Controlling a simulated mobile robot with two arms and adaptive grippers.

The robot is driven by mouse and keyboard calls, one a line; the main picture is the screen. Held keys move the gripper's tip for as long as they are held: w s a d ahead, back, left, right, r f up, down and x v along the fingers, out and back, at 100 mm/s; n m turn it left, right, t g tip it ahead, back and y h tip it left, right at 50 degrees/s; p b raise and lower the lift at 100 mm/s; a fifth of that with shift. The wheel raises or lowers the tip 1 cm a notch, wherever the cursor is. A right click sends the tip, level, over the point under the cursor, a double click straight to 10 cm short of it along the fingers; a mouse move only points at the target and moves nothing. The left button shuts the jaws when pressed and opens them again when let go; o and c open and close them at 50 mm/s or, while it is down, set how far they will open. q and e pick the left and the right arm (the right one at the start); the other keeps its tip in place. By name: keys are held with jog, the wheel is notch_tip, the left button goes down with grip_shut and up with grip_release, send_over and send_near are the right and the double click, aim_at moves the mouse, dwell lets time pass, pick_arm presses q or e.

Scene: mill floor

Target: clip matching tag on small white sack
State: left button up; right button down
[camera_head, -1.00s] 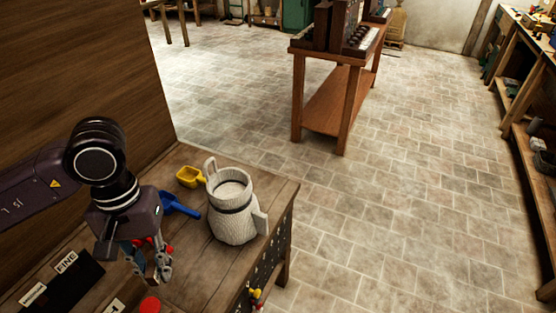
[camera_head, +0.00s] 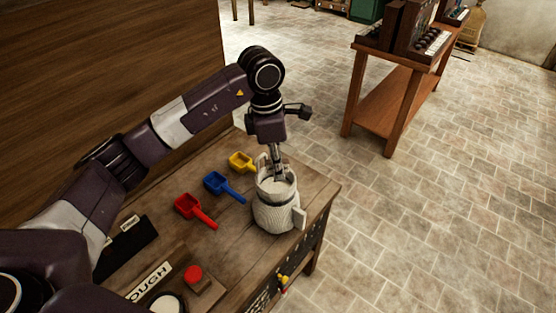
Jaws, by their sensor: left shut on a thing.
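The small white sack (camera_head: 274,212) stands upright on the wooden bench, its mouth open and its top edge rolled, with ear-like flaps at its sides. My left gripper (camera_head: 279,177) reaches down from above to the back of the sack's mouth. Its fingers are shut there, apparently on the sack's rim; the fingertips are small and partly hidden. No tag can be made out between them. My right gripper is not in view.
A red scoop (camera_head: 194,211), a blue scoop (camera_head: 223,186) and a yellow scoop (camera_head: 242,162) lie left of the sack. A red knob (camera_head: 193,274) sits at the front. The bench (camera_head: 235,254) ends just right of the sack. Another wooden table (camera_head: 402,95) stands beyond open floor.

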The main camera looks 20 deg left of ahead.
pick_arm(q)
jog(key=shift+f, duration=0.25)
jog(key=shift+f+b, duration=0.75)
jog(key=shift+f, duration=0.45)
jog(key=shift+f+b, duration=0.4)
jog(key=shift+f, duration=0.55)
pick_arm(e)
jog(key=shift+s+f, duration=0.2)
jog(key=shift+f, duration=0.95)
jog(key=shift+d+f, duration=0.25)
pick_arm(q)
jog(key=shift+b, duration=0.55)
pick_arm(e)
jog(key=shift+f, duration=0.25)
pick_arm(q)
jog(key=shift+f, duration=0.15)
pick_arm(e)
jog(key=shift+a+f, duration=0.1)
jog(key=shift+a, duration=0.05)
